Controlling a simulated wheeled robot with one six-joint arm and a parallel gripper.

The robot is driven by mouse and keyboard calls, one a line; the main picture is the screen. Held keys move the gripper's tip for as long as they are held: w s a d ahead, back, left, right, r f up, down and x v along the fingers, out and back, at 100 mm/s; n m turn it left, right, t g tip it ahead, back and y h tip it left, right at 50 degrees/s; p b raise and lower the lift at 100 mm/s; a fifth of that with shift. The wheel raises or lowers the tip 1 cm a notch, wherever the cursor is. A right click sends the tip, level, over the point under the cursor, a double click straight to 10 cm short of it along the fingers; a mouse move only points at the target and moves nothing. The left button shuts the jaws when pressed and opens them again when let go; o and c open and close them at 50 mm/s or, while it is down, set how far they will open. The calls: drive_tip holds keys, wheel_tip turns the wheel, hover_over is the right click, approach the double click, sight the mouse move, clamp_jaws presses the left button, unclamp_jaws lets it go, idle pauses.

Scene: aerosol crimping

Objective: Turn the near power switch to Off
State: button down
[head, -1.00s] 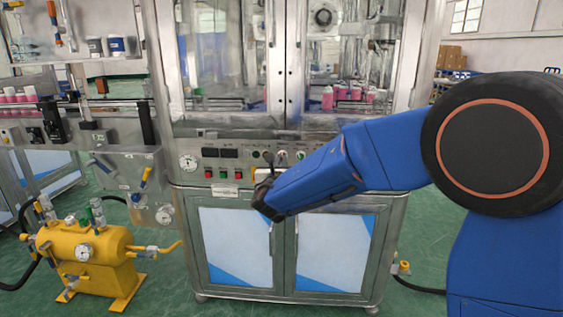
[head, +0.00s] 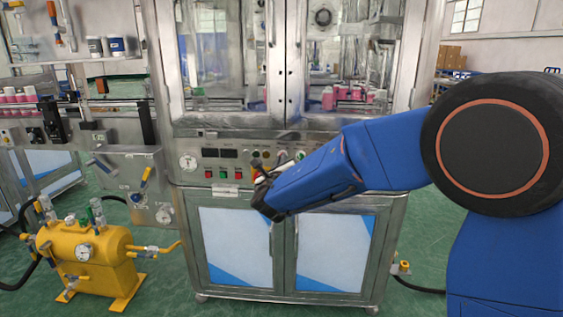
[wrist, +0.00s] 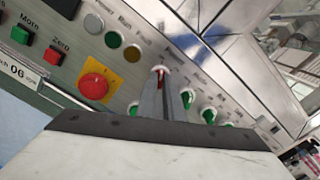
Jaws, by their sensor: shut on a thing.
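In the wrist view, a switch knob (wrist: 160,70) with a pale top and a red part is at the left end of a slanted row of rotary switches. My gripper (wrist: 163,88) is shut on this knob, its narrow fingers close together and hiding much of it. The label beside it is too blurred to read surely. In the head view, my gripper (head: 261,173) is at the machine's control panel (head: 214,187), and the held knob is hard to make out.
More rotary switches with green bases (wrist: 209,115) continue to the right of the held knob. A red mushroom button (wrist: 93,86) on a yellow plate is close on the left. Round indicator lamps (wrist: 113,40) sit above. Cabinet doors (head: 236,245) are below the panel.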

drive_tip(key=c, duration=1.9)
unclamp_jaws()
drive_tip(key=s, duration=1.7)
drive_tip(key=shift+s, duration=0.25)
